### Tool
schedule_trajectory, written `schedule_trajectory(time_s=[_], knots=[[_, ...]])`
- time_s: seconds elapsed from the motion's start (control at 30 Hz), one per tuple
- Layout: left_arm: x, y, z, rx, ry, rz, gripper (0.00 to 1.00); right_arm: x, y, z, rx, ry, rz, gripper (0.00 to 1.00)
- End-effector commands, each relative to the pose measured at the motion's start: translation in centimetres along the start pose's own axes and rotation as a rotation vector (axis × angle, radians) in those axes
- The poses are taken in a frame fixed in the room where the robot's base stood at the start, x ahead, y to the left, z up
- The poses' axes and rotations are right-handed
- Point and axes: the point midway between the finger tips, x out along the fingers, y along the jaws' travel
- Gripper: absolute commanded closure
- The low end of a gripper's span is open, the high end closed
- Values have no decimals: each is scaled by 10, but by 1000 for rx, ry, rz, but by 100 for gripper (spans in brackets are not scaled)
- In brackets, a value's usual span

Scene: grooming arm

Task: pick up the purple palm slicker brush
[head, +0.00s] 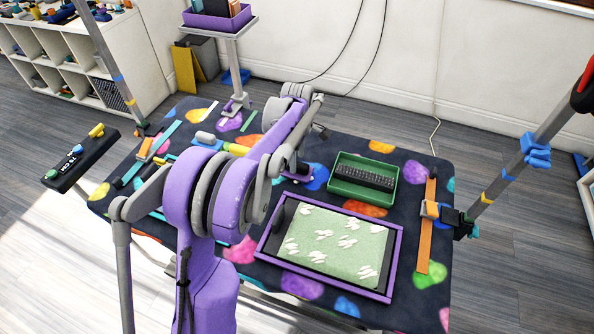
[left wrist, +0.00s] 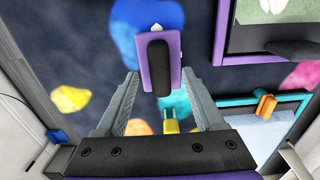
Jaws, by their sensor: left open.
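The purple palm slicker brush shows in the left wrist view as a purple rectangular pad (left wrist: 175,62) with a black padded handle bar along its middle. It lies on the dark spotted table mat, partly over a blue patch. My left gripper (left wrist: 160,78) is open above it, with one finger on each side of the brush's near end and gaps between. I cannot tell whether anything touches. In the head view the left gripper (head: 291,168) is over the mat's middle, and my purple arm hides most of the brush. My right gripper is not in view.
A purple-framed tray with a green pad (head: 335,240) lies to the right, and a green bin (head: 362,180) stands behind it. An orange strip (head: 427,225) lies near the right edge beside a grey post. A yellow-ended item (left wrist: 170,126) lies below the fingers.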

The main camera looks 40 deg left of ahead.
Motion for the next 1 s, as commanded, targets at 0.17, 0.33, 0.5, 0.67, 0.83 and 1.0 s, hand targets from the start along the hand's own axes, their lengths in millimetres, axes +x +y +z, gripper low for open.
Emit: schedule_trajectory(time_s=[0.17, 0.33, 0.5, 0.67, 0.83, 1.0], knots=[[10, 0, 0, 0, 0, 0, 30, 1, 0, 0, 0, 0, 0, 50], [10, 0, 0, 0, 0, 0, 32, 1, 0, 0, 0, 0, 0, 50], [9, 0, 0, 0, 0, 0, 62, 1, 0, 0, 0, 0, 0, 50], [9, 0, 0, 0, 0, 0, 91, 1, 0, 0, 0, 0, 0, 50], [9, 0, 0, 0, 0, 0, 100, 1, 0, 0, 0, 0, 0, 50], [9, 0, 0, 0, 0, 0, 100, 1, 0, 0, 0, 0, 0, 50]])
